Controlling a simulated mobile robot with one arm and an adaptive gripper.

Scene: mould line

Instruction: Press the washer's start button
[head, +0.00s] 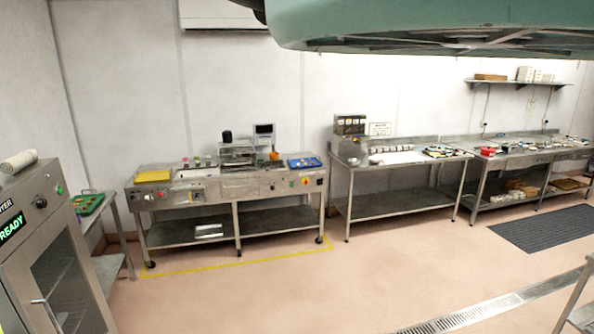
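I cannot tell for certain which thing is the washer. A steel cabinet (75,285) with a glass door stands at the left edge. Its green display (12,228) reads READY; the lettering above is cut off by the picture edge. A round green button (60,190) and a dark knob (40,202) are on its upper front. A steel console bench (215,190) in the middle has small coloured buttons along its front and a red knob (305,181) on a yellow plate at its right end. My gripper is not in view.
A side table (108,262) with a green tray stands between cabinet and bench. Steel benches (400,205) with small parts line the wall to the right. A dark floor mat (545,228) and a drain grate (480,310) lie at right. The middle floor is clear.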

